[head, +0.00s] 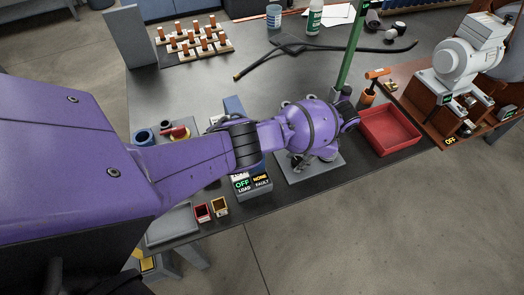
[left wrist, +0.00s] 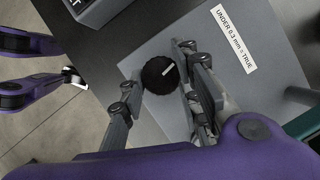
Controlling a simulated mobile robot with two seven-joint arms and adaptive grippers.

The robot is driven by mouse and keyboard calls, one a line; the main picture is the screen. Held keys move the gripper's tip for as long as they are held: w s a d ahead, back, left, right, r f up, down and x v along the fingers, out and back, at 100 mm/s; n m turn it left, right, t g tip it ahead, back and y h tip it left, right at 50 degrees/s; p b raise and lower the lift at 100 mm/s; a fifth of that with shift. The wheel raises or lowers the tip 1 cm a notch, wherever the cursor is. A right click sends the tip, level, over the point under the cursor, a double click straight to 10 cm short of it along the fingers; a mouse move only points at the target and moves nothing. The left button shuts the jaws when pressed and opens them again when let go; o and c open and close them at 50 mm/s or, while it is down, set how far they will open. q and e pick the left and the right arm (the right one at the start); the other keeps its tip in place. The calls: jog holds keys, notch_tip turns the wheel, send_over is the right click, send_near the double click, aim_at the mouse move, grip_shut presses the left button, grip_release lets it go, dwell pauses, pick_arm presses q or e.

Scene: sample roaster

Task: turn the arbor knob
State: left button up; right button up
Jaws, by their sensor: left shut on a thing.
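The arbor knob (left wrist: 158,76) is a round black knob with a white line on its face, in the left wrist view. It sits over a grey plate (left wrist: 245,85) with a label reading "UNDER 0.3 mm = TRUE". My left gripper (left wrist: 160,82) has its fingers on either side of the knob and is shut on it. In the head view my left gripper (head: 302,161) is over the grey plate (head: 322,172) on the bench, and my purple wrist hides the knob.
A red tray (head: 391,131) stands right of the plate, near a green post (head: 350,50). A small display box (head: 253,186) reading OFF LOAD and NONE FAULT is to the left. A rack of pegs (head: 193,42) and a black cable (head: 320,47) lie behind.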

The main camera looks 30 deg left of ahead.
pick_arm(q)
jog(key=shift+s+d+m, duration=0.2)
jog(key=shift+d+m, duration=0.1)
jog(key=shift+m, duration=0.2)
jog(key=shift+s+f, duration=0.1)
jog(key=shift+f, duration=0.05)
jog(key=o, duration=1.1)
jog(key=shift+c, duration=0.2)
jog(key=shift+a+r+t, duration=0.15)
jog(key=shift+r+t, duration=0.05)
jog(key=shift+t, duration=0.1)
jog(key=shift+r, duration=0.1)
jog(key=shift+w+r, duration=0.25)
jog(key=shift+r, duration=0.05)
jog(key=v, duration=1.1)
jog(key=shift+d, duration=0.35)
